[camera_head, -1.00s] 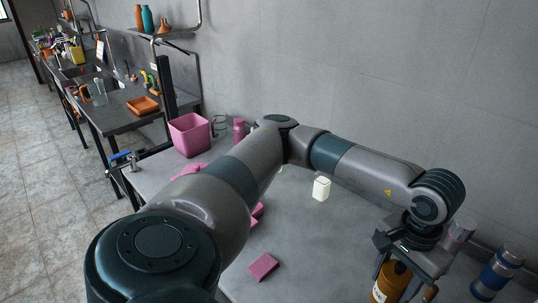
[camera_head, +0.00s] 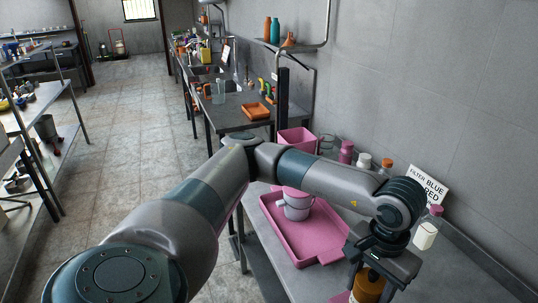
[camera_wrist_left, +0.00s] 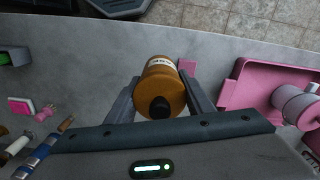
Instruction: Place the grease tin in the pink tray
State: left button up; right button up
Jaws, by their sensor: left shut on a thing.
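My left gripper (camera_wrist_left: 160,105) is shut on an orange-brown cylinder with a pale label and a black knob, which looks like the grease tin (camera_wrist_left: 160,76). The tin also shows below the gripper in the head view (camera_head: 367,287), partly cut by the bottom edge. The pink tray (camera_head: 318,248) lies on the grey counter, left of the held tin in the head view. The tray is at the right in the wrist view (camera_wrist_left: 246,93), apart from the tin. My right gripper is not in view.
A pink bin (camera_head: 297,139) and several bottles stand along the wall. A white bottle with a pink cap (camera_head: 427,232) is right of my gripper. A small pink block (camera_wrist_left: 188,67) lies by the held tin. The tray's near part looks empty.

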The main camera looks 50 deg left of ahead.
aim_at(317, 241)
jog(key=u, duration=0.15)
jog(key=i+j, duration=0.1)
jog(key=j, duration=0.35)
jog(key=i+j, duration=0.1)
jog(key=j, duration=0.35)
jog(key=i+j, duration=0.1)
jog(key=j, duration=0.35)
